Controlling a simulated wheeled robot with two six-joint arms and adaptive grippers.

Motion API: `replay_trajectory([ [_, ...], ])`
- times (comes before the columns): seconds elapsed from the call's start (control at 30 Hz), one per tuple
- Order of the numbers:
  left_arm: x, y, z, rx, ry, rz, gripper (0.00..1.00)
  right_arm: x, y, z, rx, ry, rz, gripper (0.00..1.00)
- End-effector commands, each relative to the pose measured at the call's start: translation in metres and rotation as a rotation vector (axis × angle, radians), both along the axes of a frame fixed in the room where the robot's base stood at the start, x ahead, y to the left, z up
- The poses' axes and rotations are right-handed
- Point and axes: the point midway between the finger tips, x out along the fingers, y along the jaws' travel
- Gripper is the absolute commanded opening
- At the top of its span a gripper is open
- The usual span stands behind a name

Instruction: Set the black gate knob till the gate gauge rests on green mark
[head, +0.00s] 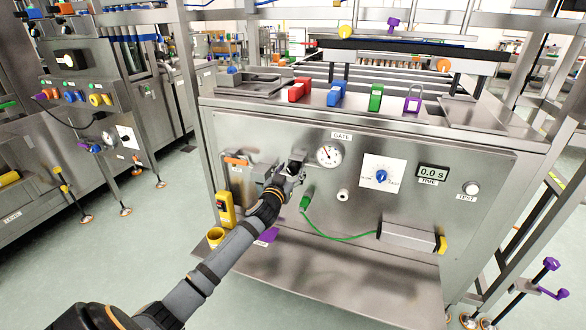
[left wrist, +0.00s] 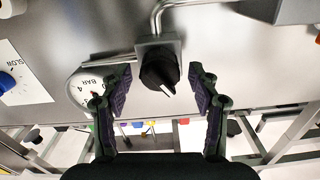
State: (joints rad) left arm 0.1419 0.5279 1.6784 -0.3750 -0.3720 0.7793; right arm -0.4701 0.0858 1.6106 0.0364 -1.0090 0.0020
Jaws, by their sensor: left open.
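The black gate knob (left wrist: 158,76) sits on a square metal mount, with a white pointer line on its face. It lies between the fingers of my left gripper (left wrist: 161,85), which is open with a gap on each side of the knob. In the head view my left gripper (head: 291,174) is at the panel, left of the gate gauge, and hides the knob. The round white gate gauge (head: 329,155) sits under the GATE label; its needle and marks are too small to read surely. In the left wrist view a finger partly covers the gauge (left wrist: 84,82).
The steel panel also carries a blue dial (head: 381,176), a timer display (head: 432,173) and a white button (head: 471,188). A green cable (head: 335,237) hangs below. A yellow box (head: 226,208) is left of my forearm. Coloured blocks stand on top.

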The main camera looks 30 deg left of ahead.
Motion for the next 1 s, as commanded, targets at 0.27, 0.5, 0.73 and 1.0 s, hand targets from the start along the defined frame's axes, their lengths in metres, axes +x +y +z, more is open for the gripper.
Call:
replay_trajectory([
  [0.27, 0.017, 0.004, 0.0, 0.0, 0.0, -0.001, 0.61, -0.002, -0.002, -0.006, -0.003, 0.0, 0.0, 0.4],
  [0.5, 0.017, 0.004, -0.001, 0.001, 0.0, -0.001, 0.52, -0.002, -0.002, -0.006, -0.003, 0.0, 0.0, 0.4],
  [0.73, 0.017, 0.004, -0.001, 0.001, 0.001, -0.001, 0.21, -0.002, -0.002, -0.006, -0.003, 0.0, 0.0, 0.4],
  [1.0, 0.017, 0.004, -0.001, 0.009, 0.003, -0.001, 0.06, -0.001, -0.002, -0.004, -0.003, -0.004, 0.0, 0.4],
])
